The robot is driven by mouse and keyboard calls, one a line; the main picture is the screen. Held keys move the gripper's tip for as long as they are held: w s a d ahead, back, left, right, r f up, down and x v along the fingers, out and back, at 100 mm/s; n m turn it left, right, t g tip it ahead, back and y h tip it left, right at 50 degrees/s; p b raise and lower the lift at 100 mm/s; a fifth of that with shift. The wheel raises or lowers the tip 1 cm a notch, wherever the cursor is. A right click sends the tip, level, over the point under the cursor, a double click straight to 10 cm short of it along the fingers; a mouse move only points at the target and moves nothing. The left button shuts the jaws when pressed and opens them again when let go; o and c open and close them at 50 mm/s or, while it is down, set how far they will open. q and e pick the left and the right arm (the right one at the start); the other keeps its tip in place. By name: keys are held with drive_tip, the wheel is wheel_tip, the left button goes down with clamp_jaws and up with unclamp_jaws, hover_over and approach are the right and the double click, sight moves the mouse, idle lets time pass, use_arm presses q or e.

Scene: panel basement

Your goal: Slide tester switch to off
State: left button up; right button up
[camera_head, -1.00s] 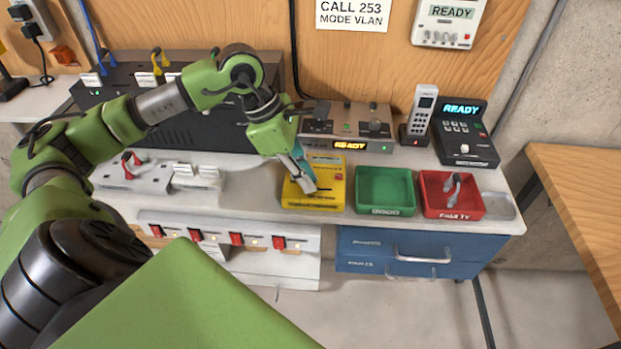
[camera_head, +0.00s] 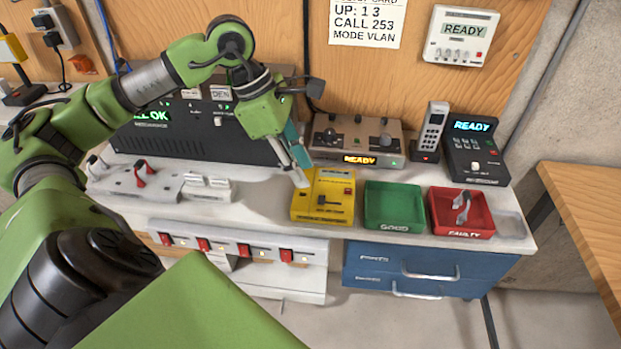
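The yellow tester (camera_head: 324,196) lies on the white bench, left of the green tray. A dark slide switch (camera_head: 327,201) shows on its lower face; I cannot tell which position it is in. My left gripper (camera_head: 302,178) hangs above the tester's upper left edge, fingers pointing down and apart from the switch. Its fingers look close together, but whether they are fully shut is unclear. Nothing shows held in it. My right gripper is not in view.
A green GOOD tray (camera_head: 394,226) and a red FAULTY tray (camera_head: 437,222) holding a cable stand right of the tester. Red switches line the bench front.

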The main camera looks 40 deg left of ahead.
use_arm(q)
drive_tip(key=v, duration=0.5)
